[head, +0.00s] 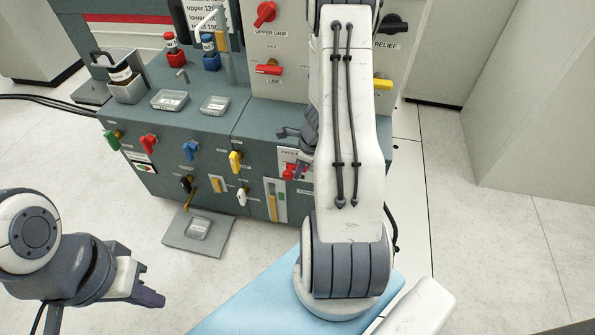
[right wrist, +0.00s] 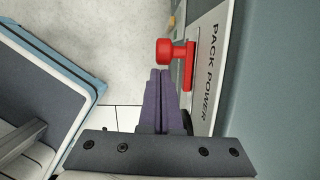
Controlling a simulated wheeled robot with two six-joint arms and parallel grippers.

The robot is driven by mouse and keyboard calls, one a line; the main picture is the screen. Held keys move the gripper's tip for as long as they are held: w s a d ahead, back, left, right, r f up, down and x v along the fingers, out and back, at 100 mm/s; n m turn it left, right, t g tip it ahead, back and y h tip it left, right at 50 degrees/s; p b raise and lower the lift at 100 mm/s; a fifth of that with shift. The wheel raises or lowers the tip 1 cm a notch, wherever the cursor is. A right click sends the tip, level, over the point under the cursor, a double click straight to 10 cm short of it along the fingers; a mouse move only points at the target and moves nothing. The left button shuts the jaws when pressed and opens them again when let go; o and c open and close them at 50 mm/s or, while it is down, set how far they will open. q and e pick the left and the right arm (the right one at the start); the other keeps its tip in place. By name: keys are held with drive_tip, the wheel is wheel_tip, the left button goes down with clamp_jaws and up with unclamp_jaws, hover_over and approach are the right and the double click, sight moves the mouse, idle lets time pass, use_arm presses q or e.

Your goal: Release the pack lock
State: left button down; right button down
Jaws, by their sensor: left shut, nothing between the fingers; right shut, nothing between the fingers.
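A red knob on a red bracket (right wrist: 176,52) sticks out of the panel beside the words PACK POWER in the right wrist view. In the head view the red part (head: 288,173) is low on the grey cabinet front, partly hidden by my right arm. No label reading pack lock is legible. My right gripper (right wrist: 158,72) is shut and empty, its purple fingertips just short of the red knob in the picture; I cannot tell if they touch. My left gripper (head: 152,299) is shut and empty at lower left, away from the cabinet.
The cabinet front (head: 215,150) carries several coloured handles, including a green one (head: 112,140), a red one (head: 149,145) and a yellow one (head: 236,161). Small trays (head: 170,101) stand on its top. A mat with a tray (head: 198,229) lies on the floor. The floor at right is clear.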

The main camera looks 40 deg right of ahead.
drive_tip(key=p+v, duration=0.7)
drive_tip(key=v, duration=0.1)
drive_tip(key=shift+r, duration=0.25)
